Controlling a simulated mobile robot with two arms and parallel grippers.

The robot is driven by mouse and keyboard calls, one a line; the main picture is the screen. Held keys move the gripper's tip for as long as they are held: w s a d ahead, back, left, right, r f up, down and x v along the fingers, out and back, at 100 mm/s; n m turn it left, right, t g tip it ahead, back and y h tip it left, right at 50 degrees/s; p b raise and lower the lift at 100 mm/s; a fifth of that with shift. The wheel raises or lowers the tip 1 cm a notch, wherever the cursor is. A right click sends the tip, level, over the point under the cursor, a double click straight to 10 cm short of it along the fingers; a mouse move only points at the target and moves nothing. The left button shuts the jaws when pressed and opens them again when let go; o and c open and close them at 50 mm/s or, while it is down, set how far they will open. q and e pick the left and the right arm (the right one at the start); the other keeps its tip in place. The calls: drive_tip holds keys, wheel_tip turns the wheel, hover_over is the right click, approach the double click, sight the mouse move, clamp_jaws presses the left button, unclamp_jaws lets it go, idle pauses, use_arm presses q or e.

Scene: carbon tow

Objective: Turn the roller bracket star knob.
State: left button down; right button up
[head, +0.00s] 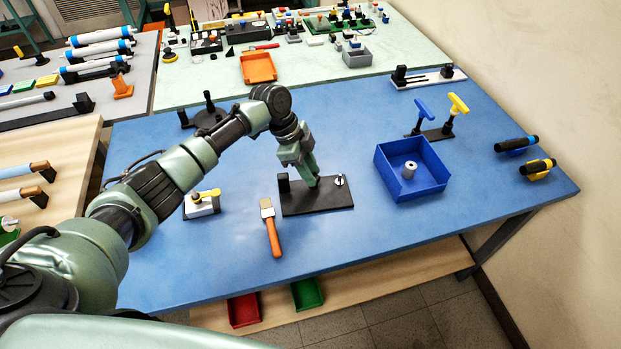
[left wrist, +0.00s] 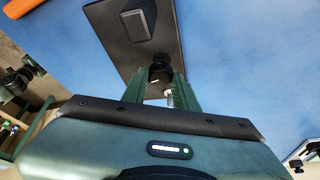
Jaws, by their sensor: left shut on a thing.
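The roller bracket has a flat black base plate (head: 325,205) on the blue table, with an upright black block (head: 283,183) at its left end. A small pale metal part (head: 340,180) shows near its right end. My left gripper (head: 313,180) reaches down over the plate. In the left wrist view, my left gripper (left wrist: 162,84) is shut on a small black star knob (left wrist: 160,68), with a pale rod (left wrist: 169,98) between the fingers. The fingers partly hide the knob, so its turn angle cannot be read. My right gripper is not in view.
A brush with an orange handle (head: 272,237) lies just left of the plate. A blue bin (head: 425,185) with a grey roller stands to the right. A white block with a yellow knob (head: 202,204) is at the left. The table front is clear.

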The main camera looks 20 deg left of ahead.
use_arm(q)
drive_tip(key=shift+f+m+g+b, duration=0.1)
drive_tip(key=shift+m+g+b, duration=0.4)
drive_tip(key=shift+m+b, duration=0.6)
drive_tip(key=c, duration=1.1)
unclamp_jaws()
drive_tip(key=shift+w, duration=0.1)
drive_tip(key=b+v, duration=0.1)
drive_tip(key=v, duration=0.7)
